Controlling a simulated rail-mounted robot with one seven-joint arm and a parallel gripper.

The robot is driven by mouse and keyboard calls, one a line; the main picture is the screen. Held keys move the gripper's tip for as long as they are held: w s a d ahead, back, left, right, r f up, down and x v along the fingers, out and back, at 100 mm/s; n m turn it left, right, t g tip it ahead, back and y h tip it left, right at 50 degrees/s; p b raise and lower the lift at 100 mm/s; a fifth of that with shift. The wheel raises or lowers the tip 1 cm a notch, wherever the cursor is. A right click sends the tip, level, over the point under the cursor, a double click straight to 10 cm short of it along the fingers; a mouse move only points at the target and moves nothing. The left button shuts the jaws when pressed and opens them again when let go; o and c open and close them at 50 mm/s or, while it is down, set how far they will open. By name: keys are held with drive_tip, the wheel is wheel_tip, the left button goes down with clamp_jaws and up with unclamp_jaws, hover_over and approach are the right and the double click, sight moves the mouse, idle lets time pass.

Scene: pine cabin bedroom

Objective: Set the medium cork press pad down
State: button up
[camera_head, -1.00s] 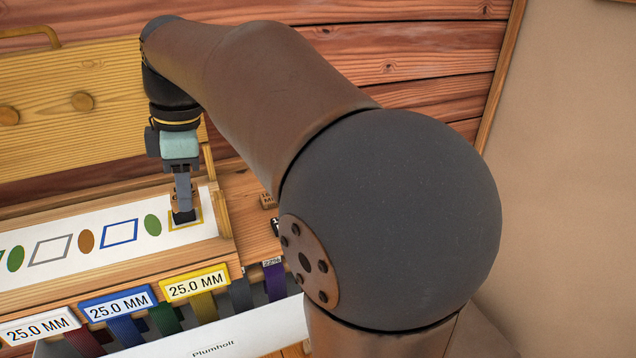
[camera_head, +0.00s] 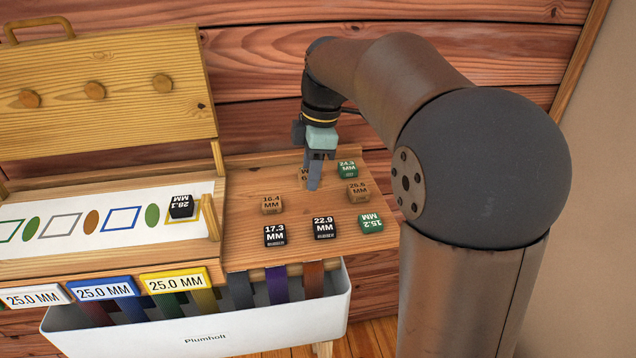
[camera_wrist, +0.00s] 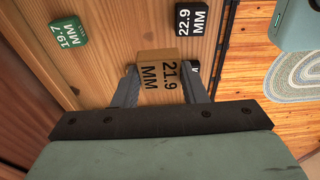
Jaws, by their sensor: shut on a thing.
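My gripper (camera_wrist: 160,90) is shut on the cork press pad marked 21.9 MM (camera_wrist: 158,72), with one finger on each side in the wrist view. In the head view my gripper (camera_head: 312,182) points down over the right part of the wooden bench top (camera_head: 245,235). The cork pad (camera_head: 303,177) there is partly hidden by the fingers. It is at or close to the bench surface; I cannot tell whether it touches. Two other cork pads are near, marked 16.4 MM (camera_head: 271,204) and 26.5 MM (camera_head: 358,191).
Around it are green pads (camera_head: 347,168) (camera_head: 371,223) and black pads marked 17.3 (camera_head: 276,236) and 22.9 (camera_head: 324,228). A black pad (camera_head: 181,206) sits at the right end of the white strip (camera_head: 60,251). A white Plumholt bin (camera_head: 200,338) hangs in front.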

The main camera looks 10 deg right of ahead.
hover_over(315, 202)
drive_tip(key=f, duration=0.5)
drive_tip(key=shift+s+d+f+p, duration=0.1)
drive_tip(key=shift+s+p, duration=0.2)
drive_tip(key=shift+p, duration=0.1)
drive_tip(key=shift+w+d+f, duration=0.1)
drive_tip(key=shift+w+f, duration=0.05)
drive_tip(key=shift+f, duration=0.8)
drive_tip(key=shift+w+d+f, duration=0.1)
drive_tip(key=shift+w+f, duration=0.05)
drive_tip(key=shift+f, duration=0.8)
drive_tip(key=shift+a, duration=0.1)
drive_tip(key=shift+f, duration=0.2)
drive_tip(key=o, duration=0.9)
drive_tip(key=shift+r, duration=0.1)
